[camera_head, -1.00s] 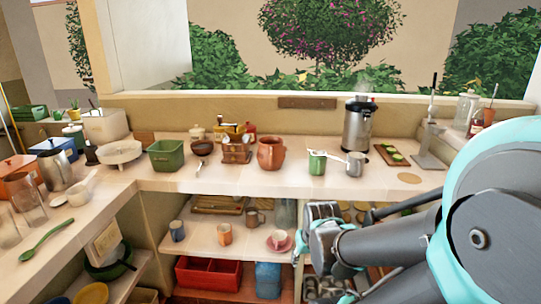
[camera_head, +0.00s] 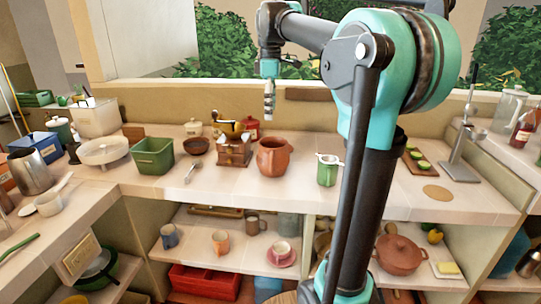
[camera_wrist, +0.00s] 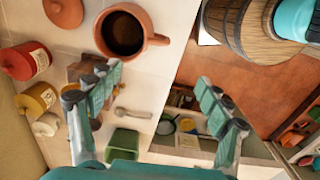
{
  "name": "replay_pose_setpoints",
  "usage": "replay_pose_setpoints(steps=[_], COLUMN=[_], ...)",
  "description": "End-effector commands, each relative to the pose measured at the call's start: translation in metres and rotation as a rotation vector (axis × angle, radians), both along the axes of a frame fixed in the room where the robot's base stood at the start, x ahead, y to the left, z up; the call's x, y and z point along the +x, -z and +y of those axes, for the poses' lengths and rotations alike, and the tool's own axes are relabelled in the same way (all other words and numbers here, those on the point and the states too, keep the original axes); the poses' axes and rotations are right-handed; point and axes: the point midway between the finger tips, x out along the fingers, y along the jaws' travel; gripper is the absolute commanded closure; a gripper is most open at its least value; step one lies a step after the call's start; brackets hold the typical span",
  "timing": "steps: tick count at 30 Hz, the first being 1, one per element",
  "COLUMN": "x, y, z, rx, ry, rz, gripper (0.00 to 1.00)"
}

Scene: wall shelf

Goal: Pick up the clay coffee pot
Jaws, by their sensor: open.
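The clay coffee pot (camera_head: 273,157), a round reddish-brown vessel, stands upright on the counter. The wrist view looks down on its open mouth (camera_wrist: 124,33), dark inside, with its handle on the right. My gripper (camera_head: 268,113) hangs fingers down above the pot in the head view, apart from it. In the wrist view my gripper (camera_wrist: 158,85) is open, its fingers wide apart with nothing between them. The pot lies beyond the left finger there, towards the top. A round clay lid (camera_wrist: 63,12) lies near the pot.
A coffee grinder (camera_head: 234,151) stands close left of the pot, with a red canister (camera_head: 251,129) behind. A spoon (camera_head: 193,170) and a green bin (camera_head: 152,156) are farther left. Bare counter (camera_head: 280,190) lies in front.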

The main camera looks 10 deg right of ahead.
Motion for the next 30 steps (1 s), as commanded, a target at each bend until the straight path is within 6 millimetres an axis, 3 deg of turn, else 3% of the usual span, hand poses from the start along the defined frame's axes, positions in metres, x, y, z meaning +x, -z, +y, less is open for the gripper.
replay_pose_setpoints(steps=[2,5,19,30], x=[0.001,0.001,0.001,0.002], y=[-0.005,0.003,0.093,0.124], z=[0.001,0.001,0.0,-0.001], rx=[-0.001,-0.001,-0.001,-0.001], ry=[-0.024,-0.031,-0.028,-0.027], rz=[0.006,0.008,0.008,0.008], gripper=[0.22,0.22,0.22,0.22])
